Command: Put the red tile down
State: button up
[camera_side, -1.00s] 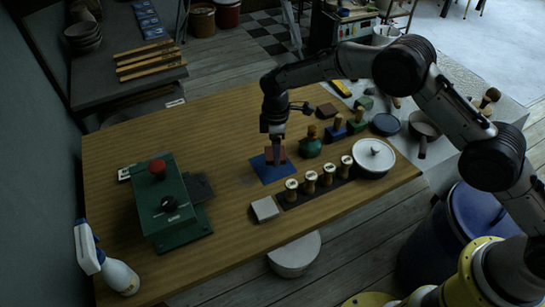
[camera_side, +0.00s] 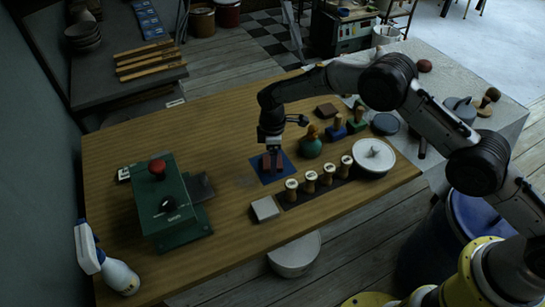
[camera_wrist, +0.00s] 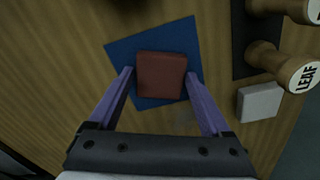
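The red tile (camera_wrist: 161,75) is a brownish-red square over the blue square (camera_wrist: 123,52), roughly in its middle and turned relative to it. In the side view the blue square (camera_side: 258,169) lies on the wooden table and the tile is largely hidden by my gripper (camera_side: 273,165). In the wrist view my gripper (camera_wrist: 159,78) points down with its two purple fingers on either side of the tile. A thin gap shows at the left finger; the right finger is very close to the tile's edge. The fingers look open.
Wooden-handled stamps (camera_side: 311,182) stand in a row on a dark strip just right of the blue square. A pale square block (camera_side: 265,208) is in front. A green press (camera_side: 168,205) is at left.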

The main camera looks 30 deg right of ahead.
jog(key=shift+o, duration=1)
notch_tip(320, 180, up, 12)
jog(key=shift+r, duration=0.2)
